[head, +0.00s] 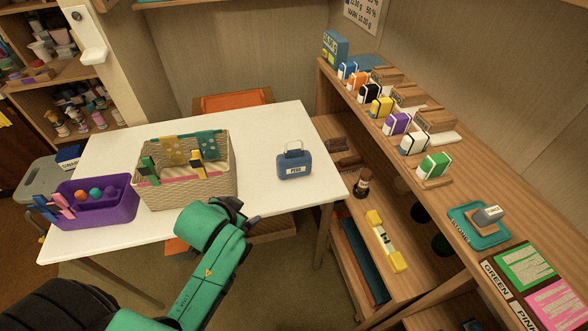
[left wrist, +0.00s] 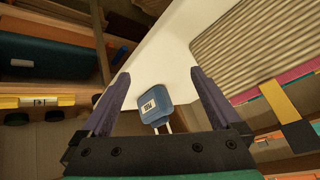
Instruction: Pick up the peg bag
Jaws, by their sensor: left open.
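The peg bag (head: 294,165) is a small blue bag with a handle and a white label. It stands upright on the right part of the white table (head: 270,125). It also shows in the left wrist view (left wrist: 154,100), between the two fingers and low in the picture, with its pale handle toward the gripper's base. My left gripper (head: 243,212) is near the table's front edge, to the left of the bag and nearer to me. In the left wrist view the left gripper (left wrist: 161,73) is open, with nothing held. My right gripper is not in view.
A woven basket (head: 187,190) with clips and cloths stands left of the bag. A purple caddy (head: 95,215) with balls and clips is at the table's left. A wooden shelf (head: 455,195) with several coloured boxes runs along the right. The table around the bag is clear.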

